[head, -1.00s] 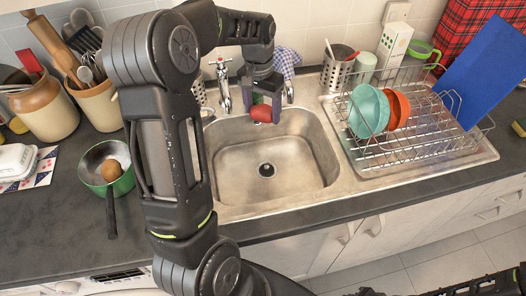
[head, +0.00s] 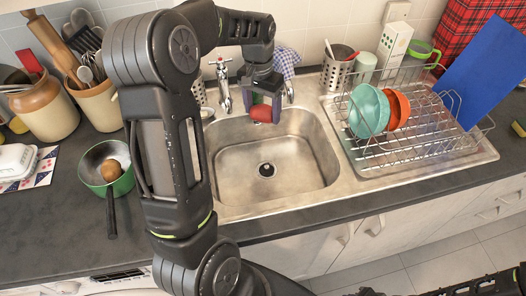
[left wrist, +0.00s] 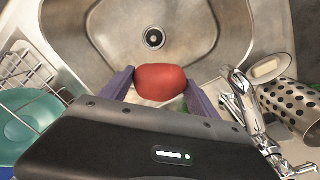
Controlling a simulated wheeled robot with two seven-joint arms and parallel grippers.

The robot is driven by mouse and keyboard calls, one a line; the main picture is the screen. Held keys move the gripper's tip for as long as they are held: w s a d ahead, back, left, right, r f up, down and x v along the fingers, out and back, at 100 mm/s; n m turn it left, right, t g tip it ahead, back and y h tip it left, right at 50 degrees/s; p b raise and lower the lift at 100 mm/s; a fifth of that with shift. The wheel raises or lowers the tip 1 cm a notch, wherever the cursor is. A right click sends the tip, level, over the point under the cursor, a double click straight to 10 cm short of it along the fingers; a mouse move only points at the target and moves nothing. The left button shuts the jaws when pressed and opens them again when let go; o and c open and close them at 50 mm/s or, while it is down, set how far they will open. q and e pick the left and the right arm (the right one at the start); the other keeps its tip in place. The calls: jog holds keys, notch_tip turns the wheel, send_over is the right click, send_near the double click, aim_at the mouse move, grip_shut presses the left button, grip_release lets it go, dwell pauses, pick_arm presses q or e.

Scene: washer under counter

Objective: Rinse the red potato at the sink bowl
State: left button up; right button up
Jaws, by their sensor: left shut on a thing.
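The red potato (head: 262,113) is held between the fingers of my left gripper (head: 262,105), over the back part of the sink bowl (head: 275,165). In the left wrist view the potato (left wrist: 160,82) sits between the two purple-grey fingers of the left gripper (left wrist: 160,88), with the drain beyond it. The bowl looks empty apart from its drain. The tap (head: 222,85) stands behind the bowl, left of the gripper, and also shows in the left wrist view (left wrist: 248,105). No running water is visible. My right gripper is not clearly in view.
A wire dish rack (head: 410,130) with teal and orange dishes stands right of the bowl. A green pan (head: 90,180) holding a brown potato (head: 111,170) and utensil pots (head: 98,100) stand left. A perforated steel holder (head: 338,72) is behind the rack.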

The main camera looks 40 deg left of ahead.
aim_at(263, 107)
pick_arm(q)
jog(key=shift+r, duration=0.1)
dwell(0.3)
notch_tip(263, 107, up, 2)
jog(key=shift+r+p, duration=0.15)
jog(key=shift+p, duration=0.8)
jog(key=shift+r, duration=0.8)
